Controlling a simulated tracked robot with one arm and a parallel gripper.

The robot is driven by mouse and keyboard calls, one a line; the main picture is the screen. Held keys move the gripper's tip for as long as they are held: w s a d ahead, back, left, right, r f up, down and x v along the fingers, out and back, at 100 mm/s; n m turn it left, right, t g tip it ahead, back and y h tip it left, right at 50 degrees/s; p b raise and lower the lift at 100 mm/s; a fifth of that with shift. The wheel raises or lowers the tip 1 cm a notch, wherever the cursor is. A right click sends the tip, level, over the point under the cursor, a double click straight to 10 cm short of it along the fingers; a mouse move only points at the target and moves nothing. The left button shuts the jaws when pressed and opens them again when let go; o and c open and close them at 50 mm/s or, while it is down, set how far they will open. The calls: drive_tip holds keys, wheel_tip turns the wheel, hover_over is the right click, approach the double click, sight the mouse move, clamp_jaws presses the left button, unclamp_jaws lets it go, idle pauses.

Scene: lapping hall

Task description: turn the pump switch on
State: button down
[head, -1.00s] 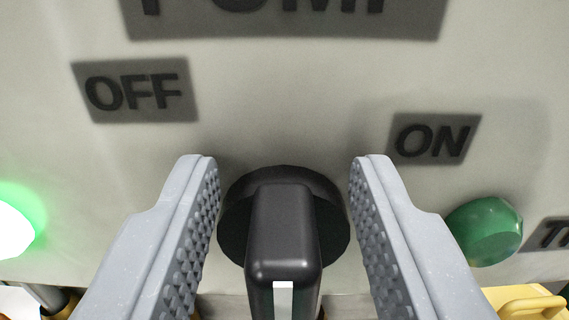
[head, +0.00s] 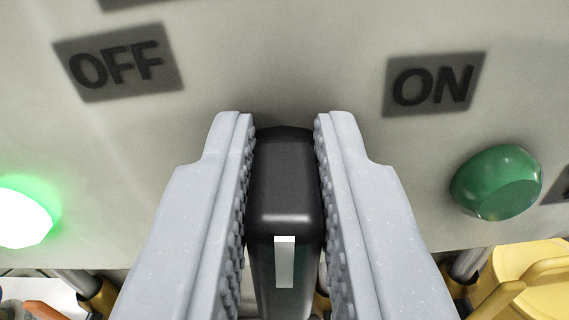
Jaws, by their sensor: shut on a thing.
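The pump switch (head: 285,190) is a black knob with a white mark on its end, on a pale panel (head: 290,60) in the middle of the head view. My gripper (head: 283,125) is shut on the knob, with one ribbed finger against each side. The fingers hide most of the knob's round base. The OFF label (head: 118,62) is at the upper left and the ON label (head: 434,84) at the upper right. The knob's grip looks roughly upright in the picture, between the two labels.
A lit green lamp (head: 22,217) glows at the left edge. An unlit, darker green button or lamp (head: 496,182) sits to the right, below ON. Below the panel are pipes and a yellow object (head: 530,285) at the lower right.

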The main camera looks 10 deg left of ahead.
drive_tip(key=m+b, duration=0.1)
drive_tip(key=b, duration=0.1)
drive_tip(key=f+m+b, duration=0.1)
drive_tip(key=m+b, duration=0.1)
drive_tip(key=b, duration=0.1)
drive_tip(key=shift+d, duration=0.35)
drive_tip(key=shift+w+d+f+m+b, duration=0.1)
drive_tip(key=shift+d+m+b, duration=0.1)
drive_tip(key=shift+m+b, duration=1.1)
drive_tip(key=shift+d+f+m+b, duration=0.1)
drive_tip(key=shift+d+m+b, duration=0.05)
drive_tip(key=shift+m+b, duration=1.1)
drive_tip(key=shift+w+d+f+m+b, duration=0.1)
drive_tip(key=shift+d+m+b, duration=0.1)
drive_tip(key=shift+m+b, duration=1.1)
drive_tip(key=c, duration=1.4)
unclamp_jaws()
drive_tip(key=shift+d, duration=0.1)
drive_tip(key=shift+o, duration=0.2)
drive_tip(key=shift+r, duration=0.1)
drive_tip(key=shift+s, duration=0.15)
